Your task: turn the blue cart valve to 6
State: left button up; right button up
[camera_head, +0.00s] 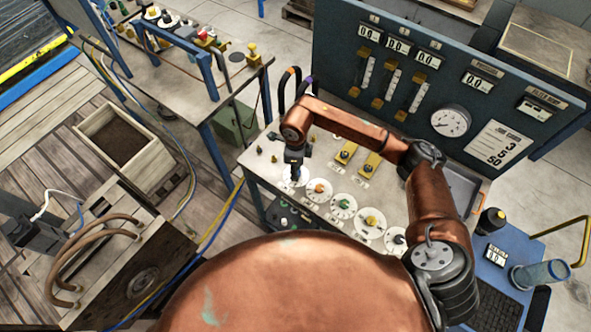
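A row of round white dials with coloured knobs runs along the front of the grey bench (262,168). From left to right they are a dial under my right gripper (294,178), then dials with an orange knob (319,188), a green knob (343,204), a yellow knob (371,221) and a dark knob (398,239). My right gripper (295,172) points down over the leftmost dial. It hides that dial's knob, so I cannot tell its colour, setting or whether the fingers touch it. No blue valve knob shows clearly. My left gripper is out of view.
A blue instrument panel (340,50) with displays and a round gauge (451,121) stands behind the bench. A blue cart (487,306) with a keyboard and a clear cylinder (540,274) is at the lower right. Another workbench (165,75) stands at the upper left.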

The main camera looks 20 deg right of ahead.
jog(key=o, duration=0.3)
notch_tip(320, 180, up, 12)
dwell(0.6)
dwell(0.4)
